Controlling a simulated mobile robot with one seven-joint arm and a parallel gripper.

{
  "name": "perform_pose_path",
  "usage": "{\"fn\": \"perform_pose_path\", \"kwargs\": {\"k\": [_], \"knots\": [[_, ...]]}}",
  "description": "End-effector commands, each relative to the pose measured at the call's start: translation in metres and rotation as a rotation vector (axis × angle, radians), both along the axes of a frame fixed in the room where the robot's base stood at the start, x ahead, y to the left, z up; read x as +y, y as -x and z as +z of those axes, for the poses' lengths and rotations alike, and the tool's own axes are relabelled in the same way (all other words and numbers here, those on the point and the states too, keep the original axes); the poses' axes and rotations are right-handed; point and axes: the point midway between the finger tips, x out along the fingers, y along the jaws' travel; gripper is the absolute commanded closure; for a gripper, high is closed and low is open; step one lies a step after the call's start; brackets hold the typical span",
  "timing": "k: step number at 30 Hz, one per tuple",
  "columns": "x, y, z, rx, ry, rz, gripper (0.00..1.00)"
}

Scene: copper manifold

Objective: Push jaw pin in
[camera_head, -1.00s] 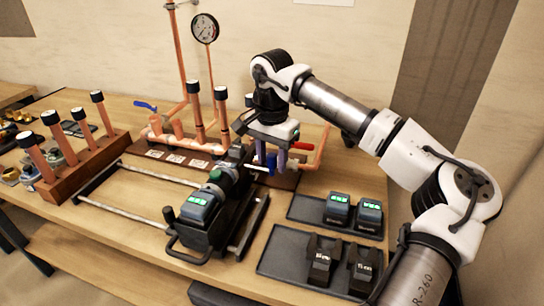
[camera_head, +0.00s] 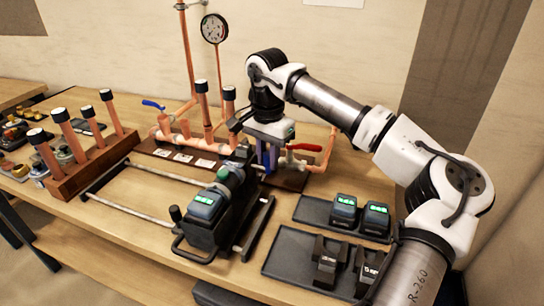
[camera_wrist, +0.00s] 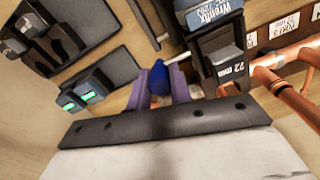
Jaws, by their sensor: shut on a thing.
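The press tool (camera_head: 232,196) lies on its sled on the bench, with a green-lit battery at its near end. In the wrist view its black jaw marked 22 mm (camera_wrist: 222,62) is right of my gripper, below the tool's blue label. My gripper (camera_head: 267,155) is beside the jaw end of the tool. In the wrist view my gripper's purple fingers (camera_wrist: 160,88) are shut on a blue knob (camera_wrist: 159,76), which I take for the jaw pin's head. A short pale rod (camera_wrist: 184,55) shows between knob and tool. I cannot tell how deep the pin sits.
Copper pipes with black caps (camera_head: 206,110) and a gauge (camera_head: 214,28) stand behind the tool. A red-handled valve (camera_head: 305,148) is close right of my gripper. Trays with batteries (camera_head: 344,208) and spare jaws (camera_head: 328,260) lie at the front right. A wooden pipe rack (camera_head: 95,165) is left.

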Motion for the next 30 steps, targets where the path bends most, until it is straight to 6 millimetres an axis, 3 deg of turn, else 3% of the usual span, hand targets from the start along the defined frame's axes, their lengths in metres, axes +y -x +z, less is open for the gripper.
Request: {"fn": "perform_pose_path", "kwargs": {"k": [1, 6, 17, 23, 30], "knots": [[0.000, 0.000, 0.000, -0.001, -0.001, 0.000, 0.78], [0.000, 0.000, 0.000, 0.000, 0.000, 0.000, 0.57], [0.000, 0.000, 0.005, -0.001, 0.001, -0.001, 0.57], [0.000, -0.001, 0.038, -0.004, 0.001, 0.000, 0.57], [0.000, 0.000, 0.095, -0.003, 0.001, -0.001, 0.57]]}}
